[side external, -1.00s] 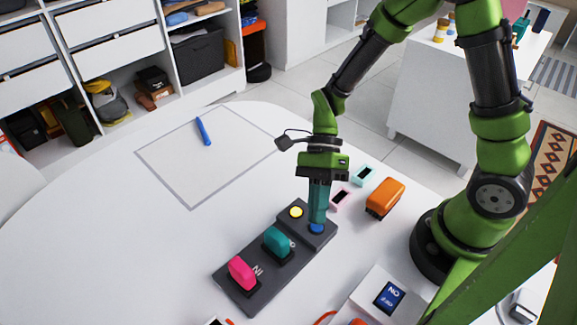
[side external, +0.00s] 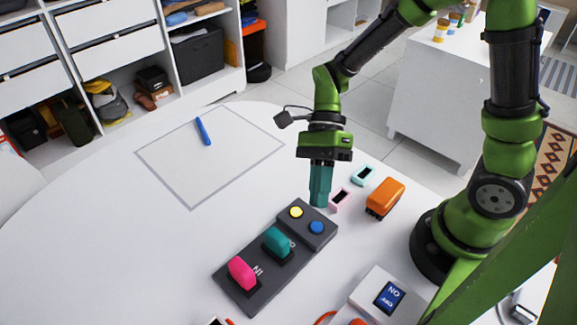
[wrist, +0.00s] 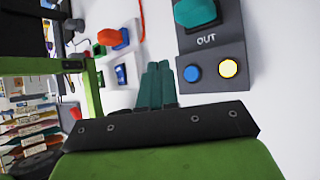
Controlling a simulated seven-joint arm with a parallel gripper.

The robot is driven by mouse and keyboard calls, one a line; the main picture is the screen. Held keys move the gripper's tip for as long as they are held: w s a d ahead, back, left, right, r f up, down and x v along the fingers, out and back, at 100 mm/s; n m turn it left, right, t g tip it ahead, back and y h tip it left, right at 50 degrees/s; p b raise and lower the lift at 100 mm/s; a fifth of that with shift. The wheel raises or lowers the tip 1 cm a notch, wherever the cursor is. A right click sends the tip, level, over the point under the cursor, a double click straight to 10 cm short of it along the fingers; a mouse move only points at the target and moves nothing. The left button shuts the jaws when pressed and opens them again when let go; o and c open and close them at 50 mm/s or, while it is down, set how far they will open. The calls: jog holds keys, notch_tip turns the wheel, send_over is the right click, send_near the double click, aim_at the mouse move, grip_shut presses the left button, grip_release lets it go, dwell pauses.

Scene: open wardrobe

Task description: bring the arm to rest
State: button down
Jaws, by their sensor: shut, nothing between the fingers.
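My gripper (side external: 319,201) has teal fingers pressed together and empty. In the side external view it hangs above the table, a little above and behind the blue button (side external: 316,227) and apart from it. In the wrist view the fingers (wrist: 157,75) point up the picture, left of the dark control panel (wrist: 222,77). That panel (side external: 251,274) lies on the white table and carries a yellow button (side external: 296,212), the blue button, a teal switch (side external: 277,242) and a pink switch (side external: 242,272).
An orange object (side external: 384,197), a pink piece (side external: 340,199) and a mint piece (side external: 363,175) lie right of my gripper. A box with a blue display (side external: 389,298) is at the front right. A blue marker (side external: 203,131) lies on the outlined sheet (side external: 174,175) at back left.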

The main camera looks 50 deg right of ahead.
jog(key=shift+d+f+n, duration=0.15)
jog(key=shift+f+n, duration=0.05)
jog(key=shift+n, duration=0.3)
jog(key=d+n, duration=0.1)
jog(key=n, duration=0.1)
jog(key=d+n+t+h, duration=0.1)
jog(key=n, duration=0.1)
jog(key=shift+d+h, duration=0.15)
jog(key=shift+h, duration=0.15)
jog(key=d+r+n+t+h, duration=0.2)
jog(key=d+r+n+t, duration=0.2)
jog(key=r, duration=0.3)
jog(key=d+r+n+t+h, duration=0.1)
jog(key=d+r+n+t, duration=0.4)
jog(key=r+n+t, duration=0.1)
jog(key=shift+r+n+t+h, duration=0.4)
jog(key=shift+r+t, duration=0.4)
